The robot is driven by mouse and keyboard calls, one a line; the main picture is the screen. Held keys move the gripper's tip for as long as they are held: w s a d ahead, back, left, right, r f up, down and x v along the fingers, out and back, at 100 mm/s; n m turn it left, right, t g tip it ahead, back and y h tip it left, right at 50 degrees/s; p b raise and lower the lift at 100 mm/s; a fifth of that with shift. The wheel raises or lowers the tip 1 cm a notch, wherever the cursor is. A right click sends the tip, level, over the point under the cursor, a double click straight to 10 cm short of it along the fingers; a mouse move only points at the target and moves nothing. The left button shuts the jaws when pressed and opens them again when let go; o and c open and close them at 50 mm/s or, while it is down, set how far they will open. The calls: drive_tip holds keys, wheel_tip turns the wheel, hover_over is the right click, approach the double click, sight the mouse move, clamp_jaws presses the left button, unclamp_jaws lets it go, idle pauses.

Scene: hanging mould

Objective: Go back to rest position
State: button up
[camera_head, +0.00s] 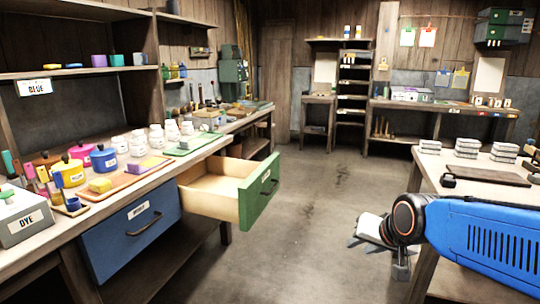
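My blue arm (480,235) reaches in from the right edge of the head view, with a dark, orange-ringed joint at its end. Beyond the joint, a pale part with dark finger-like pieces, seemingly my gripper (368,232), shows low over the floor beside the right-hand table. It is small and partly hidden by the joint, so I cannot tell whether its fingers are open or shut. I see nothing clearly held in it.
An open green-fronted drawer (262,190) juts into the aisle from the left bench; the blue drawer (135,232) is shut. Colored pots and white jars crowd that bench. The right table (440,160) holds stacked white blocks. The middle floor (310,185) is clear.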

drive_tip(key=s+d+f+n+g, duration=0.1)
drive_tip(key=s+d, duration=0.1)
drive_tip(key=s, duration=0.7)
drive_tip(key=s+d+f+n+g+h, duration=0.1)
drive_tip(key=s+d+n+g, duration=0.1)
drive_tip(key=s, duration=0.7)
drive_tip(key=shift+d+f+n, duration=0.2)
drive_tip(key=shift+d+n, duration=0.1)
drive_tip(key=shift+d, duration=0.3)
